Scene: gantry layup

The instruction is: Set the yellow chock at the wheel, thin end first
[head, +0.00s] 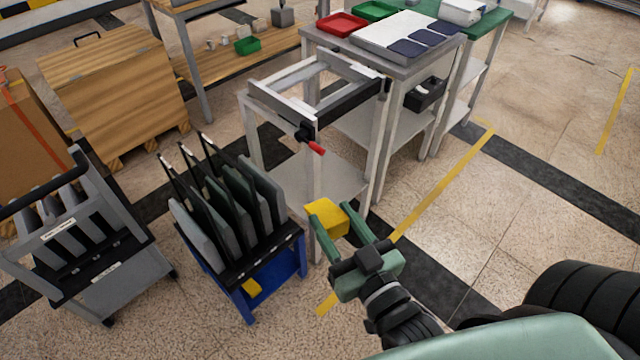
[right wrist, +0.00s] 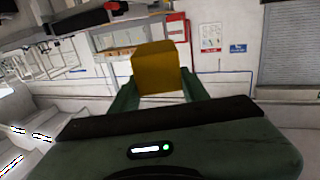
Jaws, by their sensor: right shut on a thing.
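The yellow chock (head: 325,216) is between the fingers of my right gripper (head: 338,222), which is shut on it. They are in mid-air in front of the grey metal frame stand. The right wrist view also shows the chock (right wrist: 158,68) between the fingers as a blocky shape; I cannot tell which end is thin. No wheel of the blue cart shows clearly. My left gripper is out of view.
The frame stand (head: 375,150) is just behind the gripper. A grey slotted cart (head: 105,282) with small dark casters stands at the left. A wooden crate (head: 120,90) and worktables are further back. Floor to the right, past a yellow line (head: 440,190), is clear.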

